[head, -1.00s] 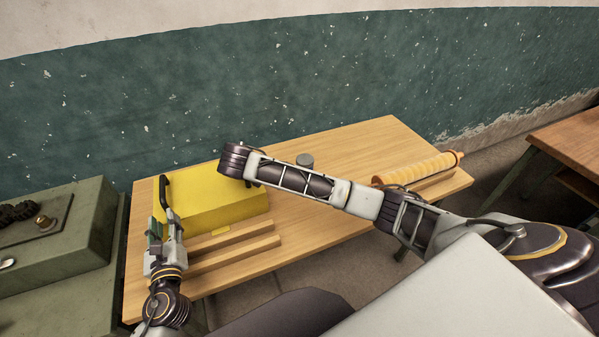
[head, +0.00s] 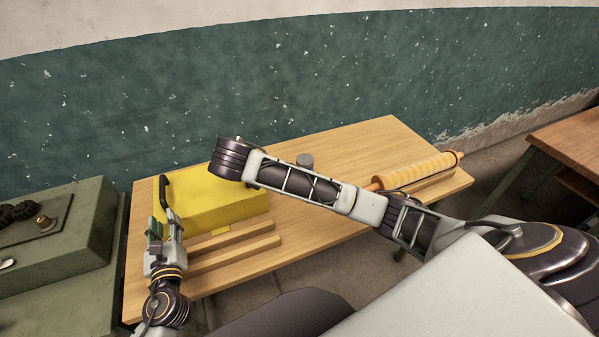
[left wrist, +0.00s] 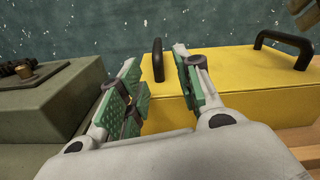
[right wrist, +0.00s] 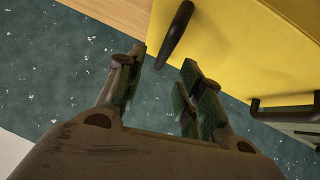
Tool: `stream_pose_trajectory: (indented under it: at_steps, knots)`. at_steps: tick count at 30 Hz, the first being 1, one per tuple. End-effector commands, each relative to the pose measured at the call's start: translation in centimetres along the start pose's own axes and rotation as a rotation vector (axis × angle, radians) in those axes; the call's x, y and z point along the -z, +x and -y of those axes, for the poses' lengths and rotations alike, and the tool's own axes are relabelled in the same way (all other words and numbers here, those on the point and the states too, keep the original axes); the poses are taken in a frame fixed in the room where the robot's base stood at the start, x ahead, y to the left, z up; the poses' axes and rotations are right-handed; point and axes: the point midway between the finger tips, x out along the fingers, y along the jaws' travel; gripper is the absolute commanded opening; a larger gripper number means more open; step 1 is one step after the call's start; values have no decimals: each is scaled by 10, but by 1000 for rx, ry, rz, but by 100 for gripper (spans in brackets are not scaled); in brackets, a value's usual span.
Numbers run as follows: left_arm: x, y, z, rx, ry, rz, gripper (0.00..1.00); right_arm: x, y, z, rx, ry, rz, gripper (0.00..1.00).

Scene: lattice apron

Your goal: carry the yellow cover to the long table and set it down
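The yellow cover (head: 207,205) is a box with black bar handles, resting on the left part of a wooden table (head: 350,150). My left gripper (head: 160,230) is at its left end, just in front of the left handle (head: 166,192). In the left wrist view the gripper (left wrist: 163,80) is open, with that handle (left wrist: 158,60) beyond and between the fingertips. My right gripper (right wrist: 163,65) is open in the right wrist view, with a black handle (right wrist: 175,35) ahead between its fingertips. In the head view my right arm hides that gripper and the handle there.
Wooden strips (head: 235,250) lie in front of the cover. A grey cylinder (head: 305,161) and an orange ribbed roller (head: 415,170) are further right. A green metal cabinet (head: 60,240) stands left; another wooden table (head: 572,140) stands right. The wall is close behind.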

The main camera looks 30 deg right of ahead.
Motion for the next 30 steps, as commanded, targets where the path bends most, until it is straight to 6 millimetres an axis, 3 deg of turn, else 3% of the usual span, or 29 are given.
stream_pose_trajectory:
  at_steps: [9,30]
  knots:
    - [0,0,0,0,0,0,34,0,-29,0,2,1,-1,37]
    - [0,0,0,0,0,0,34,0,-31,0,1,0,0,37]
